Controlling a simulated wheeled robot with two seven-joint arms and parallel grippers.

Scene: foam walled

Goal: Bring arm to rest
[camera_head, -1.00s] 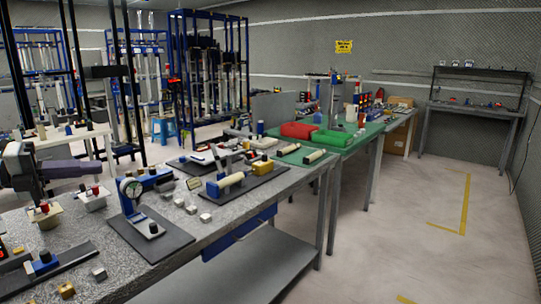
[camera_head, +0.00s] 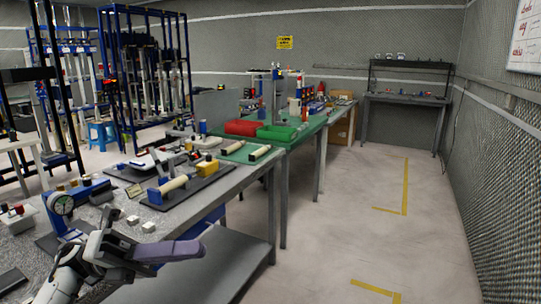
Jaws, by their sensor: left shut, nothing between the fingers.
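My left gripper (camera_head: 182,250) is in the lower left of the head view, with its arm coming in from the bottom left corner. Its purple-grey end points to the right, in front of the near edge of the grey workbench (camera_head: 222,187) and above the lower shelf. It is shut and empty. It overlaps part of the bench edge in the picture, and its exact distance from the bench cannot be told. My right gripper is not in view.
A blue stand with a dial gauge (camera_head: 62,205) is on the bench close behind my left arm. Small metal blocks (camera_head: 140,224) and a dark fixture plate (camera_head: 205,186) lie nearby. A green-topped table (camera_head: 310,126) stands beyond. The floor on the right (camera_head: 350,225) is clear.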

